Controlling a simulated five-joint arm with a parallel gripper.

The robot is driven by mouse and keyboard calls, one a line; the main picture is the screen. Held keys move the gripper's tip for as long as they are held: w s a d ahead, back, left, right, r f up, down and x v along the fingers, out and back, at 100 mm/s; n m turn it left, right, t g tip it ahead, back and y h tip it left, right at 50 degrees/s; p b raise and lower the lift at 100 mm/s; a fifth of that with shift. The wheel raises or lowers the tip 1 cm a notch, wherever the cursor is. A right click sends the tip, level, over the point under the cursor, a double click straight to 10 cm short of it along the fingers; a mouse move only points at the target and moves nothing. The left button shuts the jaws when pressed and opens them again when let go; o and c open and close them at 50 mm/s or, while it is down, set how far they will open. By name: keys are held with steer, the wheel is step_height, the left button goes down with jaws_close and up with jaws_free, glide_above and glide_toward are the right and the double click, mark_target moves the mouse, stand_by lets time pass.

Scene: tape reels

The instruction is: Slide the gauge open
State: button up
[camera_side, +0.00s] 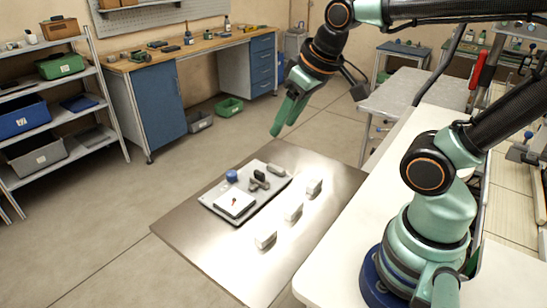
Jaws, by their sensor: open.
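My gripper (281,132) hangs in the air above and behind the tray, fingers pointing down and left. It is open, empty and apart from everything; the gap between its fingers is hard to see.
A blue round piece (232,176) and a dark rounded block (274,171) also sit on the tray. Three pale blocks, at the front (266,239), middle (294,211) and back (314,187), stand in a row right of it. The table's (205,247) front left is clear.

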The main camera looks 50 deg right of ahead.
steer(key=w+d+f+g, duration=0.2)
steer(key=w+d+g, duration=0.1)
steer(key=w, duration=0.5)
steer(key=g, duration=0.2)
glide_toward(259, 171)
step_height(259, 171, down, 9)
steer(key=shift+w+r, duration=0.1)
steer(key=shift+r, duration=0.1)
jaws_close()
stand_by(1.3)
